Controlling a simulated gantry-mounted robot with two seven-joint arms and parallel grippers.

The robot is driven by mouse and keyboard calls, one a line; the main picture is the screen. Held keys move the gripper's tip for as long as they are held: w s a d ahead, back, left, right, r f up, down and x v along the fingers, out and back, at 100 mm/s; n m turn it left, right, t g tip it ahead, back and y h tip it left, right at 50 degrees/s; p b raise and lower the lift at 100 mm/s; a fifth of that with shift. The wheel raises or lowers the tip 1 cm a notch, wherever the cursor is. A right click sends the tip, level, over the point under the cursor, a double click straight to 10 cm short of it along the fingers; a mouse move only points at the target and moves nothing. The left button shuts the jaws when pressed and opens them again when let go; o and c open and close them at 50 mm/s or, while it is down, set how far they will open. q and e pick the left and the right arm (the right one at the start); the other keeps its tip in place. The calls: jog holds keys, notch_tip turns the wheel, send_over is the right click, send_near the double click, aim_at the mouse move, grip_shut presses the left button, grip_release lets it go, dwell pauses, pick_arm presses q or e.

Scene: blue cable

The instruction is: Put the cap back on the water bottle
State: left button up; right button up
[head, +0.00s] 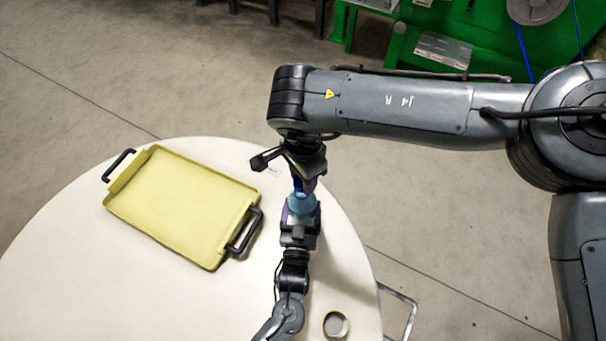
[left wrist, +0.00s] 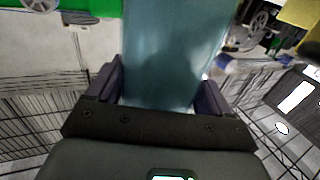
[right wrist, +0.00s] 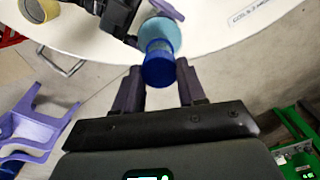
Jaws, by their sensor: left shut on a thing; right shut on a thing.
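The light-blue water bottle (head: 303,204) is held over the round table by my left gripper (head: 299,216). In the left wrist view the see-through bottle (left wrist: 172,55) fills the space between the purple fingers of my left gripper (left wrist: 160,90). My right gripper (head: 305,178) points down from above and is shut on the dark-blue cap (right wrist: 158,66). In the right wrist view the cap sits between the fingertips of my right gripper (right wrist: 158,85), in line with the bottle (right wrist: 162,32) behind it. I cannot tell whether cap and bottle touch.
A yellow tray (head: 180,200) with black handles lies on the left of the white round table (head: 90,285). A purple stool (right wrist: 38,120) stands on the floor. Green equipment (head: 460,40) is behind.

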aim_at(302, 208)
jog(key=shift+f, duration=0.1)
jog(key=shift+f, duration=0.8)
jog(key=shift+f, duration=0.55)
